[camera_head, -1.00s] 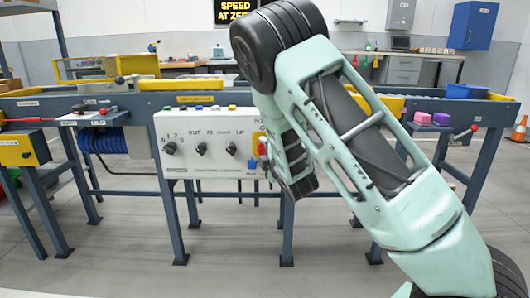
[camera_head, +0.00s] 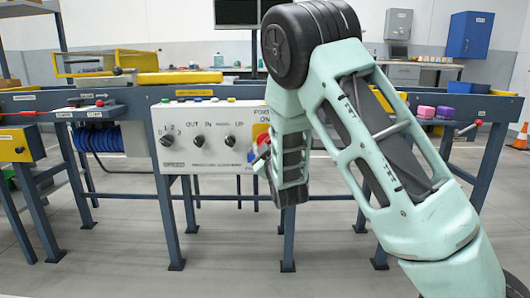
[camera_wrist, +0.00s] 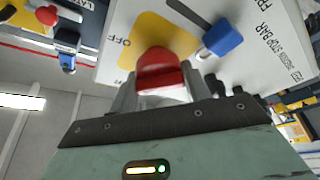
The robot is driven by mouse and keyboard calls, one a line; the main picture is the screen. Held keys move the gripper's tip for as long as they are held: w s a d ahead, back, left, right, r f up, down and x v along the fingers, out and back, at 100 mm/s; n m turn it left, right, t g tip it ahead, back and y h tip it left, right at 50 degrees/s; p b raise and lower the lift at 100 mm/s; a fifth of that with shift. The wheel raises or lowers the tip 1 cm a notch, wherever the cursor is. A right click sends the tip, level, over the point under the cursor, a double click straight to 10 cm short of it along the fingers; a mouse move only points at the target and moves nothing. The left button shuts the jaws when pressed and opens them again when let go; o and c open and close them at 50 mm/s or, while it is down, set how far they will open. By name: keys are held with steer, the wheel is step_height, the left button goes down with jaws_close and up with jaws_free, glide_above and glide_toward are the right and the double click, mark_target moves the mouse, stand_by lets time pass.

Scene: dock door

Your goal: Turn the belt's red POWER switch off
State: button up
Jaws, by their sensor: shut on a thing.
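The red POWER switch (camera_wrist: 162,70) sits on a yellow plate (camera_wrist: 172,32) marked OFF in the wrist view. My gripper (camera_wrist: 158,88) is shut on its red handle, one finger on each side. In the head view the switch (camera_head: 263,139) shows as a small red patch at the right end of the white control panel (camera_head: 205,178), under the word POWER. My gripper (camera_head: 258,160) is against that end, and my wrist and arm hide part of it. Which way the handle points is hard to tell.
A blue-tipped lever (camera_wrist: 222,38) is close beside the switch. Several black knobs, including one (camera_head: 198,141), line the panel. The belt frame (camera_head: 330,100) runs behind. A dark screen (camera_head: 237,13) hangs at the back. Floor in front is clear.

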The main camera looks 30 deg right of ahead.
steer(key=m+h+b, duration=0.1)
steer(key=m, duration=0.1)
steer(key=m+h+b, duration=0.1)
steer(key=m, duration=0.1)
steer(key=m+h+b, duration=0.1)
steer(key=m, duration=0.1)
steer(key=shift+f, duration=0.25)
steer(key=shift+r+m+g+h+b, duration=0.1)
steer(key=shift+m+g+h+b, duration=0.45)
steer(key=shift+m, duration=1)
steer(key=shift+r+m+g+h+b, duration=0.15)
steer(key=shift+m+h+b, duration=0.65)
steer(key=shift+m, duration=0.75)
steer(key=shift+f+m, duration=0.1)
steer(key=shift+m, duration=0.2)
steer(key=o, duration=1)
steer(key=shift+c, duration=0.2)
steer(key=p+v, duration=0.3)
steer(key=v, duration=1.4)
steer(key=shift+a+p, duration=0.3)
steer(key=shift+p, duration=0.1)
